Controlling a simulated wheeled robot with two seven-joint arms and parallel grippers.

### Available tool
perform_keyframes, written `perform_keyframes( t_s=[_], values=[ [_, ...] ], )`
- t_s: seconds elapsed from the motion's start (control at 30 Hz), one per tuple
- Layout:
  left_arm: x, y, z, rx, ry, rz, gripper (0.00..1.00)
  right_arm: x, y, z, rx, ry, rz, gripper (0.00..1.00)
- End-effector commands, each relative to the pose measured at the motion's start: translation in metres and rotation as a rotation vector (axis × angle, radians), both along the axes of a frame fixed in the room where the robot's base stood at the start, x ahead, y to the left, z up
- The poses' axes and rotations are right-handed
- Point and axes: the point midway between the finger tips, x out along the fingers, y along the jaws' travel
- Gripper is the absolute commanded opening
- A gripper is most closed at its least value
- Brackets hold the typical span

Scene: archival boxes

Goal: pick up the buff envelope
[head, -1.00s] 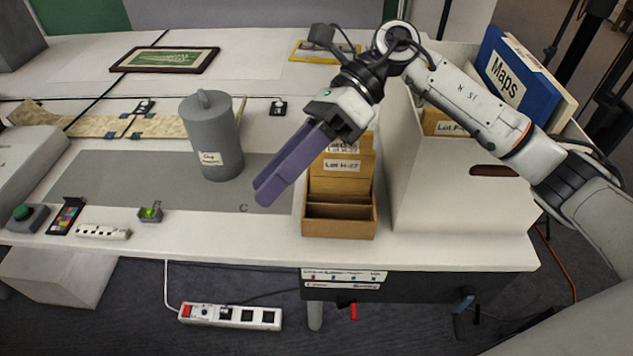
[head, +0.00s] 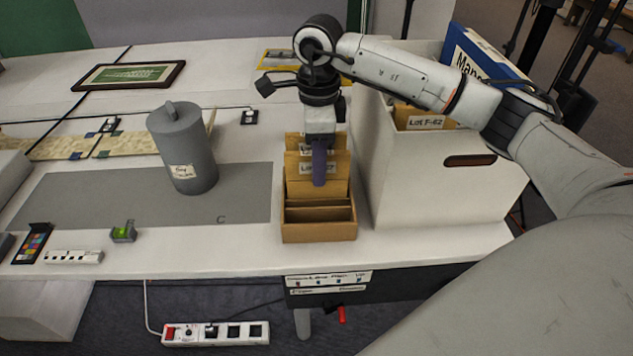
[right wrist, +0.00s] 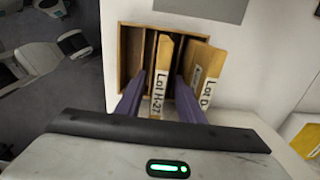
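Several buff envelopes stand upright in a small wooden box (head: 320,232) with dividers. The front one, labelled "Lot H-27" in the right wrist view, is a buff envelope (right wrist: 165,55); in the head view my gripper partly covers its label. Another envelope with a "Lot D" label (right wrist: 207,65) stands beside it, leaning a little. My right gripper (head: 319,182) points down over the box. In the right wrist view its purple fingers (right wrist: 161,82) are apart, one on each side of the H-27 envelope, with gaps showing. My left gripper is not in view.
A white bin (head: 400,200) with a "Lot F-62" envelope (head: 424,121) and a blue Maps folder (head: 470,50) stands right of the box. A grey lidded canister (head: 182,150) stands left on a grey mat (head: 100,205). The mat's right part is clear.

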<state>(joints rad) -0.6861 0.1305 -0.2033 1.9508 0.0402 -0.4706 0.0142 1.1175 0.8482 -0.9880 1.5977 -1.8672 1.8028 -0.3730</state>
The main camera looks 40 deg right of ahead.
Motion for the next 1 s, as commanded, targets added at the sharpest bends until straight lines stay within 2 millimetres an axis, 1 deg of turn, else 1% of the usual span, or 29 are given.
perform_keyframes(
  t_s=[0.07,0.3,0.37,0.5,0.67,0.8,0.87,1.0],
  values=[
    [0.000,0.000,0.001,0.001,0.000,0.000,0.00,0.000,0.000,-0.006,0.000,0.001,0.000,0.34],
    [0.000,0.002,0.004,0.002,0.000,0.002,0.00,-0.002,0.003,-0.042,0.001,0.002,0.001,0.34],
    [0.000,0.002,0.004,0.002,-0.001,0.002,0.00,-0.002,0.003,-0.048,0.002,0.003,0.001,0.34],
    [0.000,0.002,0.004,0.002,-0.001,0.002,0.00,-0.001,0.003,-0.053,0.002,-0.001,0.001,0.34],
    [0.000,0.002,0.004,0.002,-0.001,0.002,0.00,-0.001,0.003,-0.053,0.002,-0.001,0.001,0.34],
    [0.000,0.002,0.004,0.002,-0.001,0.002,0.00,-0.001,0.003,-0.053,0.002,-0.001,0.001,0.11],
    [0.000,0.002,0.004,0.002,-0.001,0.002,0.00,-0.001,0.003,-0.053,0.002,-0.001,0.001,0.01],
    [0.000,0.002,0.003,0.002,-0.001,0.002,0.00,-0.001,0.003,-0.052,0.003,-0.002,0.001,0.00]
  ],
)
